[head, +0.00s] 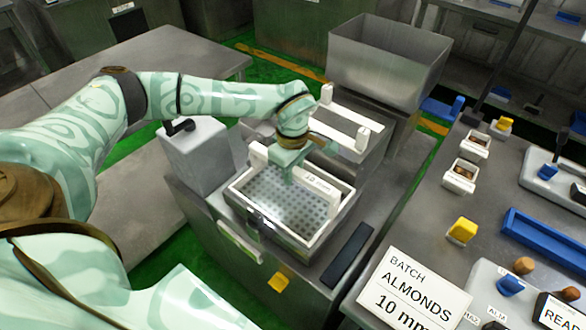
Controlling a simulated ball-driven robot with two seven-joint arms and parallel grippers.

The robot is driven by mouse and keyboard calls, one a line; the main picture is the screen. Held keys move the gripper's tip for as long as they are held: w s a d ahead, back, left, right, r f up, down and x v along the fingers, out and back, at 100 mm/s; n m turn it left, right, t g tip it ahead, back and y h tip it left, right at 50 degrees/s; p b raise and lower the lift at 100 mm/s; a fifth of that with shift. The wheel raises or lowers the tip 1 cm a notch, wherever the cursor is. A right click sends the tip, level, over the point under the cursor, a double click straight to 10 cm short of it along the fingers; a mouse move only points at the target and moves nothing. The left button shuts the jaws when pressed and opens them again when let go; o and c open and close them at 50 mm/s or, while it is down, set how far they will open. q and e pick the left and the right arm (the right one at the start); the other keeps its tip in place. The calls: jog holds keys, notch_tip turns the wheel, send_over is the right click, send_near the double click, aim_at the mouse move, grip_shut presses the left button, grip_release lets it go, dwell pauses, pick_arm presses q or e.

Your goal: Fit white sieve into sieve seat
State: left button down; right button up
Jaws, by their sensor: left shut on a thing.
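The white sieve (333,218) has a white frame, a perforated grey mesh floor and a label that reads like "10 mm". It is over the sieve seat (284,247), a grey metal opening on top of the machine. The sieve looks roughly level and lined up with the seat. I cannot tell whether it rests fully in it. My left gripper (291,170) points down above the far part of the sieve and is shut on it. The gripped part is mostly hidden by the gripper. My right gripper is not in view.
Behind stands another white-railed frame (345,122) and a large grey hopper (386,58). A grey box (196,155) is left of the seat. On the right table are a "BATCH ALMONDS 10 mm" card (412,292), a yellow block (462,231) and a blue tray (545,245).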

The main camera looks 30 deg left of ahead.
pick_arm(q)
jog(key=c, duration=1.1)
grip_release()
jog(key=shift+f, duration=0.1)
notch_tip(320, 180, up, 16)
jog(key=p, duration=0.4)
jog(key=shift+r, duration=0.2)
